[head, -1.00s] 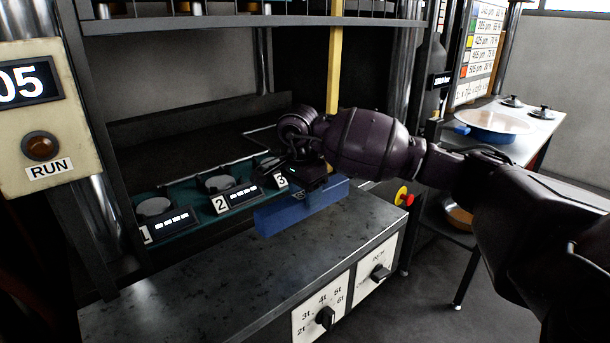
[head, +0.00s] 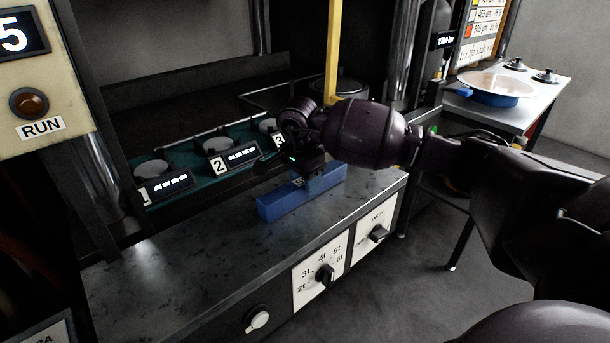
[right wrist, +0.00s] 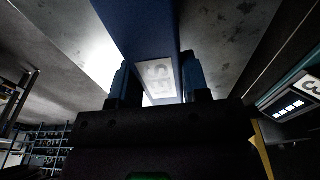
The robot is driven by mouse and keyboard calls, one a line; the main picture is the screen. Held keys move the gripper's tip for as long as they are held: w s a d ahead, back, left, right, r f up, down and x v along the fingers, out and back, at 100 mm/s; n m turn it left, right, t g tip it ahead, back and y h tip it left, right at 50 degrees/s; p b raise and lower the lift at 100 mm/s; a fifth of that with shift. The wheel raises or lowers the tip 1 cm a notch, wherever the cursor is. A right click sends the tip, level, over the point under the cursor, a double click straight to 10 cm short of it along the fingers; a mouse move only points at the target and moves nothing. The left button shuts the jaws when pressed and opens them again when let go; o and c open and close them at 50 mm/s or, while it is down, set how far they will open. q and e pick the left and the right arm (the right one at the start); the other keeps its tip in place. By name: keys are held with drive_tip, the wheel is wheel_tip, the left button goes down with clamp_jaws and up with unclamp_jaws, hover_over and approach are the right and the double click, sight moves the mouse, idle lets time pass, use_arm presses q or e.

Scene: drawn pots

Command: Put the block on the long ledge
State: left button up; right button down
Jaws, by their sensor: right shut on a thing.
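The block is a long blue bar (head: 283,203) with a pale label, low over the front of the long grey metal ledge (head: 190,258) in the head view. Whether its underside touches the ledge I cannot tell. My right gripper (head: 298,180) is shut on the block near its middle. In the right wrist view the two fingers (right wrist: 157,82) stand on either side of the blue block (right wrist: 140,30), with its label between them. My left gripper is not in view.
Numbered stations with dark round pads (head: 217,144) sit on a green strip behind the ledge. A yellow post (head: 333,50) rises behind my right gripper. Dials (head: 325,275) are on the ledge's front face. A side table with a basin (head: 497,88) stands at the right.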

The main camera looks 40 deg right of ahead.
sight(301, 182)
drive_tip(key=shift+r, duration=0.15)
drive_tip(key=c, duration=0.6)
unclamp_jaws()
wheel_tip(301, 182, up, 12)
drive_tip(key=a+p, duration=0.1)
drive_tip(key=shift+a, duration=0.2)
drive_tip(key=shift+s, duration=0.1)
